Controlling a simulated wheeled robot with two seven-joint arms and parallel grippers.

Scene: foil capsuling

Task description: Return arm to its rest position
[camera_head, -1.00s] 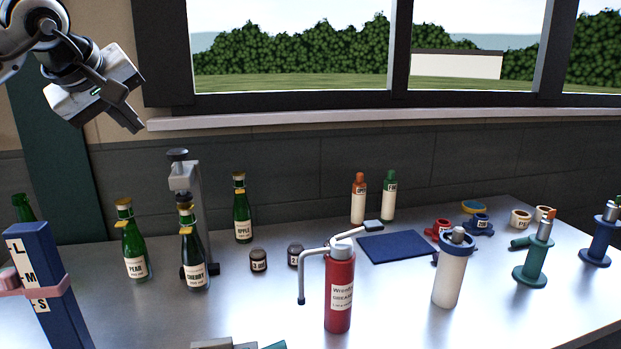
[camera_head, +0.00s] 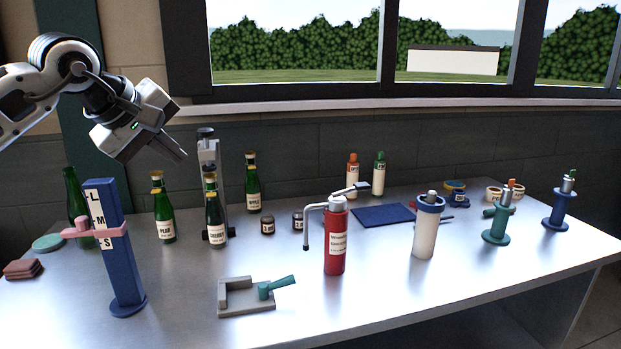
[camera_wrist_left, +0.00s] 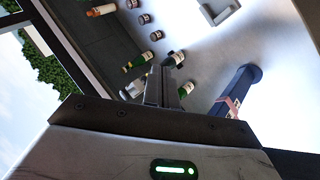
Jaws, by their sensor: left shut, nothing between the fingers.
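My left arm comes in from the upper left in the head view. Its gripper (camera_head: 179,155) is shut and empty, held in the air above the back left of the table, in front of the wall. In the left wrist view the shut fingers (camera_wrist_left: 163,88) point toward the table with nothing between them. The metal table (camera_head: 390,295) lies below. My right gripper is not in view.
Below the left gripper stand green bottles labelled pear (camera_head: 164,215) and cherry (camera_head: 214,222), and a blue L-M-S post (camera_head: 118,255). A red bottle (camera_head: 336,245), a white bottle (camera_head: 425,235) and a grey fixture (camera_head: 238,302) stand farther right. The front right is bare.

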